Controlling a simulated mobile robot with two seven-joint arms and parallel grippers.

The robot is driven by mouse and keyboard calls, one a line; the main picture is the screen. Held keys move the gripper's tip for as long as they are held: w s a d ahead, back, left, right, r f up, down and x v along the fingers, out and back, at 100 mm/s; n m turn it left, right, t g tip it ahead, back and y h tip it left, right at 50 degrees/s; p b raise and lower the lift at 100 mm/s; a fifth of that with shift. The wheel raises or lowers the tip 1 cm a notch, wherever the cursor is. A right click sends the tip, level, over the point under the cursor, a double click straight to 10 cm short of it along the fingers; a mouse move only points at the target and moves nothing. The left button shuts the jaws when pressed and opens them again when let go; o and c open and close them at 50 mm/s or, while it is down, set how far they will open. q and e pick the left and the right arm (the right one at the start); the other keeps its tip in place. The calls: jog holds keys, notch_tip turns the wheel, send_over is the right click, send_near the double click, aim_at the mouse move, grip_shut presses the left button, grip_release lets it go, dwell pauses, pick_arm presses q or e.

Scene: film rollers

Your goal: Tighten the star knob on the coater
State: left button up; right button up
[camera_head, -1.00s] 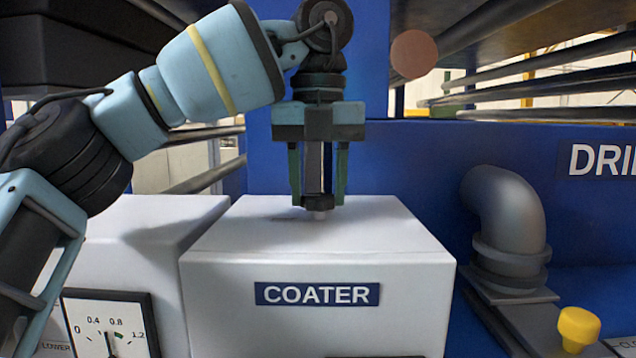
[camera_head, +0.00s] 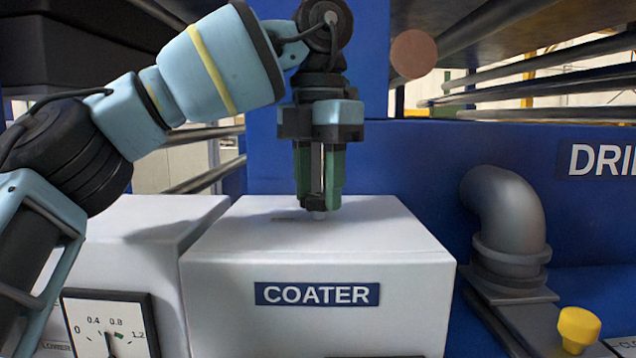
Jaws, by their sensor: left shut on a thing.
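The coater (camera_head: 320,265) is a white box with a blue COATER label, in the middle of the head view. My left gripper (camera_head: 318,200) points straight down over its top face. Its green fingers are shut on the star knob, which is mostly hidden between the fingertips. My right gripper is not in view.
A grey elbow pipe (camera_head: 508,215) and a yellow knob (camera_head: 579,328) stand to the right. A white box with a dial gauge (camera_head: 108,325) is at the lower left. Dark rollers (camera_head: 530,70) run across the upper right.

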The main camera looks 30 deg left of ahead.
aim_at(318, 195)
pick_arm(q)
jog(key=m, duration=0.4)
jog(key=shift+m, duration=1.9)
jog(key=o, duration=1)
jog(key=shift+r, duration=0.15)
jog(key=shift+r, duration=3.75)
